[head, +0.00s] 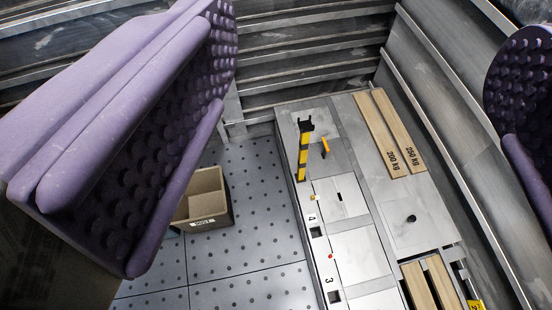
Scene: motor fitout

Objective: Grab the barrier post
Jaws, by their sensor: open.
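The barrier post (303,155) is yellow with black bands and has a dark forked top. It stands upright near the far left edge of a grey bench-like unit (403,222). My gripper shows as two large purple padded fingers, one at the left and one at the right edge (365,120). They are wide apart with nothing between them. The post is farther off, in the gap between the fingers and apart from both. The right finger is cut off by the picture edge.
A small yellow piece (324,148) is right of the post. Wooden boards (391,134) marked 200 KG and 250 KG lie on the unit. A beige labelled box (205,198) stands on the dotted floor (258,215), partly behind the left finger. Metal walls (310,45) close off the back and right.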

